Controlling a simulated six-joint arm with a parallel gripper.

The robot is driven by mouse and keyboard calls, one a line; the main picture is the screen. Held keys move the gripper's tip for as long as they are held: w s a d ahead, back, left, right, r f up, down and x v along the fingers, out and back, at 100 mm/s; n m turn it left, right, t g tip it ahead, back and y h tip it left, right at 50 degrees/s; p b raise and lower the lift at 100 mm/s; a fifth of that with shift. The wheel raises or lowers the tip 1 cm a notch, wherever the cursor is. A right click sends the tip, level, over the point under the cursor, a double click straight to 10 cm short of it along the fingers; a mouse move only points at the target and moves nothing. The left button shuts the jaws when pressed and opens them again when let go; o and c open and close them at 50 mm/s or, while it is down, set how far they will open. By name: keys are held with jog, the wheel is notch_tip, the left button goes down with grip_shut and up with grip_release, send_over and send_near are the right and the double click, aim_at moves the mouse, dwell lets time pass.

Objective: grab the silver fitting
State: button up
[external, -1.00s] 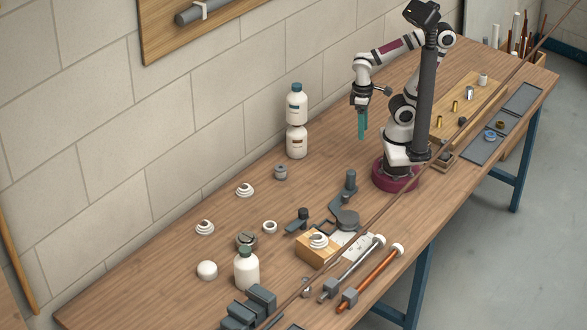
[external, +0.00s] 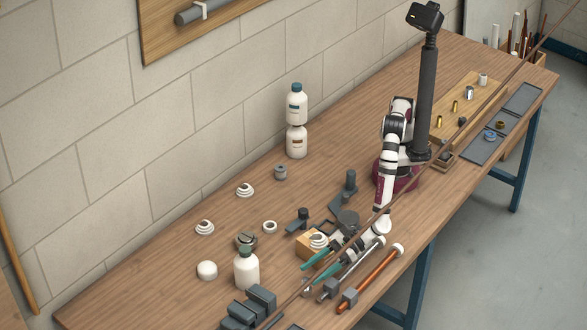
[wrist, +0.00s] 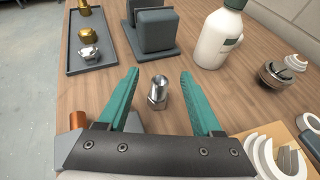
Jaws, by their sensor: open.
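The silver fitting (wrist: 158,92), a shiny short tube with a hex base, stands upright on the bench in the wrist view. It is between the two teal fingers of my gripper (wrist: 160,73), with gaps on both sides, so my gripper is open and empty. In the external view my gripper (external: 309,277) is low over the front part of the bench, beside the wooden block. The fitting (external: 306,287) shows there only as a small, partly covered shape near the fingertips. Another silver fitting (wrist: 89,52) lies in the dark tray in the wrist view.
The dark tray (wrist: 72,68) also holds brass fittings. A dark grey vise-like block (wrist: 157,32) and a white bottle (wrist: 217,40) stand beyond the fitting. A copper pipe (external: 370,279) lies close by. The wooden block (wrist: 256,133) is at the lower right in the wrist view.

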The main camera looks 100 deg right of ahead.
aim_at(306, 279)
notch_tip(306, 279, down, 2)
jog(key=shift+f, duration=0.25)
jog(key=x, duration=0.3)
jog(key=shift+w+r, duration=0.1)
jog(key=shift+r, duration=0.15)
jog(key=shift+d, duration=0.1)
grip_shut()
